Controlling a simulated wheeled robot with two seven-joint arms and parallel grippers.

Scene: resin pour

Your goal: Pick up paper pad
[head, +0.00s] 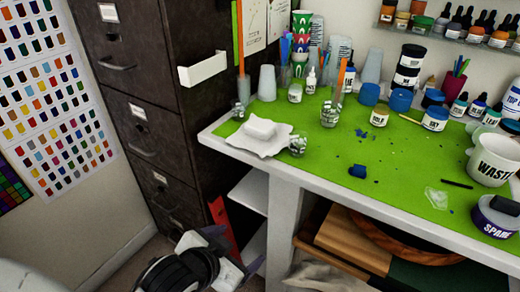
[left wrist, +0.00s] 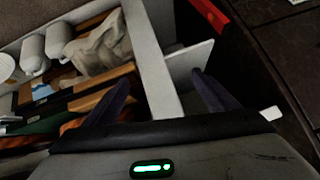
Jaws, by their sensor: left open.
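A small white block (head: 260,128), which looks like the paper pad, lies on a flat white sheet (head: 252,145) with uneven edges. They are at the left end of the green-topped workbench (head: 330,170) in the head view. My left gripper (head: 236,246) is low in front of the bench, below the benchtop and well apart from the pad. Its two dark fingers are spread with nothing between them, as the left wrist view also shows (left wrist: 162,98). The pad is not visible in the left wrist view. My right gripper is not in view.
Small clear cups with contents (head: 298,146) stand close to the pad. A dark filing cabinet (head: 150,90) stands left of the bench. Below are white shelves (head: 250,192) and a red object (head: 222,226). Bottles and a waste cup (head: 494,160) stand farther right.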

